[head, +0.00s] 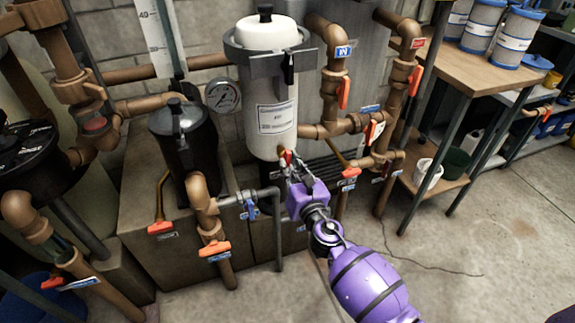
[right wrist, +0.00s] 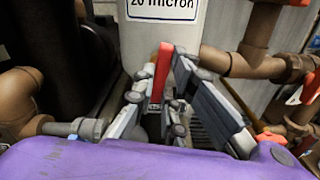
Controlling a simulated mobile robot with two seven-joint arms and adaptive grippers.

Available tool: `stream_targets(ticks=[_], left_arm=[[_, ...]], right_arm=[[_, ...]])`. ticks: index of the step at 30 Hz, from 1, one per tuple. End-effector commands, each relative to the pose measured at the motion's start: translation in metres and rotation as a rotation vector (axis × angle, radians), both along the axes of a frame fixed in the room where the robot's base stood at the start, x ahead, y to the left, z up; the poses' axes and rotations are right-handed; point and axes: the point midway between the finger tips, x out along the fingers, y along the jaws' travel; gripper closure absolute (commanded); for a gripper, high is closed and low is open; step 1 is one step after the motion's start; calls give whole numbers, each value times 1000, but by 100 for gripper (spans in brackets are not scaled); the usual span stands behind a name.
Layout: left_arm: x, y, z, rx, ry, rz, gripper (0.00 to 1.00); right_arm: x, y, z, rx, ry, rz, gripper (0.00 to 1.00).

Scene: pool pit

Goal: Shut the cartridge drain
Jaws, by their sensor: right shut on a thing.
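The cartridge filter (head: 262,85) is a tall white housing with a dark clamp ring and a label, standing upright at the centre of the head view. Its lower wall shows in the right wrist view (right wrist: 152,38). The red drain handle (right wrist: 161,72) stands nearly upright just below the housing's label. In the head view only a small part of the handle (head: 287,156) shows. My right gripper (head: 290,170) is at the foot of the housing, its fingers shut on the handle, one on each side. The valve body is mostly hidden by the fingers. My left gripper is not in view.
Brown pipes with red handles (head: 343,93) stand close right of the housing. A black strainer pot (head: 183,135) and a grey pipe with a blue handle (head: 251,208) are on the left. A wooden bench (head: 465,75) is at the right, with open floor in front.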

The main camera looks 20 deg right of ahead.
Motion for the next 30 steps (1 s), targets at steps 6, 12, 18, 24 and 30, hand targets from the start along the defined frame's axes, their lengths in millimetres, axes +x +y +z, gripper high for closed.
stream_targets(ticks=[6,12,18,24,30], left_arm=[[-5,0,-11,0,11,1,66],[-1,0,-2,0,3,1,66],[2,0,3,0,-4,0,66],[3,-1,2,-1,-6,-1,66],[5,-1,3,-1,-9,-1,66]], right_arm=[[-1,0,-2,667,22,-4,100],[0,0,2,1259,41,-2,100],[0,0,0,1458,50,0,100],[0,0,0,1455,50,0,81],[0,0,0,1451,49,0,66]])
